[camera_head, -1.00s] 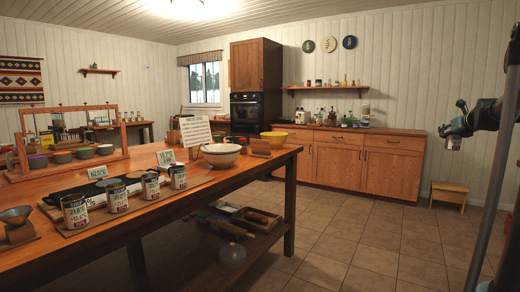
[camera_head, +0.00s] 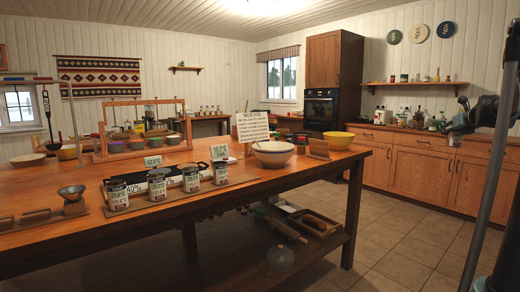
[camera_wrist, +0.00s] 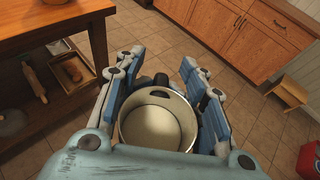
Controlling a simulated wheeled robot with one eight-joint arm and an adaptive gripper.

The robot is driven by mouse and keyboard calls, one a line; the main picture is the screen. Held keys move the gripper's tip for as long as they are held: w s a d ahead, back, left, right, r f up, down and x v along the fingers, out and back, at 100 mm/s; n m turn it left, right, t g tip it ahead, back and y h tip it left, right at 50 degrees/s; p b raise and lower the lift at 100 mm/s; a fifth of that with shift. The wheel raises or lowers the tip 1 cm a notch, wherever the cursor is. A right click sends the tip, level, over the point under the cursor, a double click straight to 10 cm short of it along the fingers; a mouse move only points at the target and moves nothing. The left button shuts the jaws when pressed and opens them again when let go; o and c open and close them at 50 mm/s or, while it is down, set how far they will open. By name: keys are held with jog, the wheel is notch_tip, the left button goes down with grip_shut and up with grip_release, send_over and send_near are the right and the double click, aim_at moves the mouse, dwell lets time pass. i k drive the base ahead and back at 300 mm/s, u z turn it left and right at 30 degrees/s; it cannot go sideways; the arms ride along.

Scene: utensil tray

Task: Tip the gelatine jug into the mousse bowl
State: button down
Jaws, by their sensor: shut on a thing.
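The jug (camera_wrist: 158,128) is a round pale vessel, seen from above in the wrist view with its open mouth facing the camera. My gripper (camera_wrist: 163,78) is shut on it, with blue-grey fingers on both sides. In the head view my gripper (camera_head: 460,125) is at the right, and the small jug (camera_head: 454,140) hangs there looking roughly upright, clear of the table. A white bowl (camera_head: 273,155) stands on the wooden table beside a printed sign (camera_head: 253,126). I cannot read which bowl is for mousse.
Several labelled cans (camera_head: 191,179) stand in a row on a board on the table (camera_head: 300,185). A small metal funnel or cup (camera_head: 71,192) is at the left. A wooden rack (camera_head: 160,105) holds several small bowls. Open tiled floor (camera_head: 395,245) lies between table and cabinets.

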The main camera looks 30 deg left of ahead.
aim_at(273, 155)
jog(key=u, duration=0.6)
jog(key=i, duration=0.85)
jog(key=u, duration=0.5)
